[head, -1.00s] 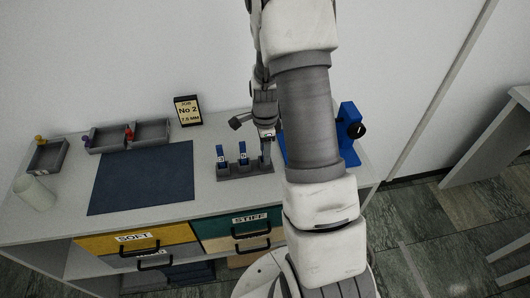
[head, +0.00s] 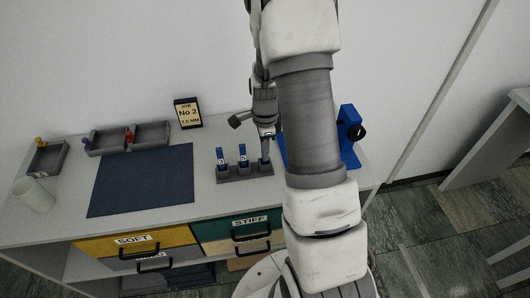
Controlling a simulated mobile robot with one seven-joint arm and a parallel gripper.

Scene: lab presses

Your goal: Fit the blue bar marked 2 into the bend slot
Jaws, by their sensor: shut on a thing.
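A grey rack (head: 236,178) on the bench holds upright blue bars. The left bar (head: 221,159) and the middle bar (head: 243,156) stand free, each with a small white label whose number is too small to read surely. My gripper (head: 267,134) is above the rack's right end, shut on the top of a third blue bar (head: 266,150). This bar is upright; I cannot tell whether its foot is still in the rack. A blue press (head: 350,138) with a black knob stands to the right, largely hidden behind my arm. The bend slot is not visible.
A sign (head: 187,112) reads "JOB No 2, 7.5 MM". A dark blue mat (head: 140,182) lies clear left of the rack. Grey trays (head: 128,138) with small coloured pieces stand at the back, a white cup (head: 34,195) at the left. Labelled drawers (head: 238,227) are below.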

